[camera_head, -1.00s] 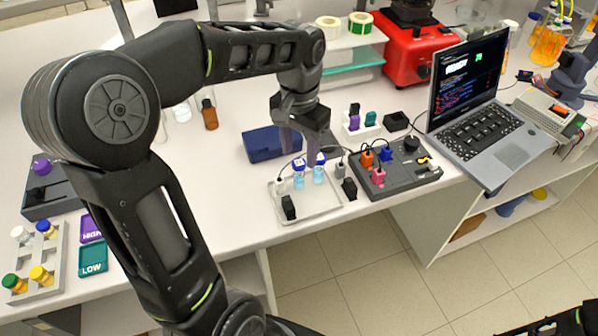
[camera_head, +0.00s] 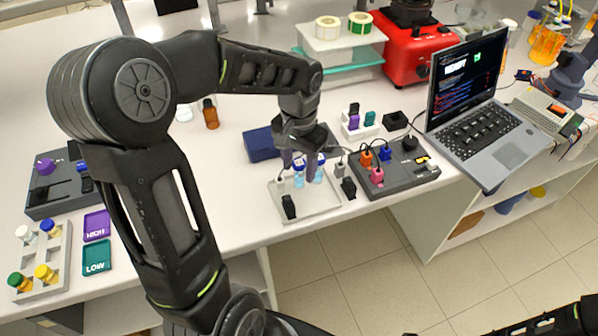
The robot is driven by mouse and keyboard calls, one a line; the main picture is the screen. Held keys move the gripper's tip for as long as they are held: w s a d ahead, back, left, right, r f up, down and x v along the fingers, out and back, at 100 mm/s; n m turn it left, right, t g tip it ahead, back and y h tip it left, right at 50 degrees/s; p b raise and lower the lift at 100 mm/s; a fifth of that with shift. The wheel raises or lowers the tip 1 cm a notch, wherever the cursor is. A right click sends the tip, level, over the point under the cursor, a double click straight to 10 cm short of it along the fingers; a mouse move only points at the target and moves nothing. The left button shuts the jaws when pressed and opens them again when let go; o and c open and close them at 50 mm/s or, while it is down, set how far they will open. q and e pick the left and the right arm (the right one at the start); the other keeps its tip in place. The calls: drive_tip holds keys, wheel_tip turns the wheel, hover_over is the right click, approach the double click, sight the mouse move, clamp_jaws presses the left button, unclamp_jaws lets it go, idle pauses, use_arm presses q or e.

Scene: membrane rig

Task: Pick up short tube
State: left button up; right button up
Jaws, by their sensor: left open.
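Two small light-blue tubes with dark blue caps stand on a pale tray, the left tube (camera_head: 298,180) and the right tube (camera_head: 318,175). I cannot tell which is the short one. My left gripper (camera_head: 299,161) is open and points down over the tray (camera_head: 322,208), with its fingers around the height of the caps. The fingers partly cover the tubes' tops. I see no tube clearly held.
A grey control box (camera_head: 405,178) with coloured plugs stands just right of the tray. A dark blue box (camera_head: 261,145) lies behind it to the left. A laptop (camera_head: 470,115) is further right.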

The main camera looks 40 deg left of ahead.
use_arm(q)
drive_tip(key=shift+c, duration=0.3)
clamp_jaws()
idle(0.3)
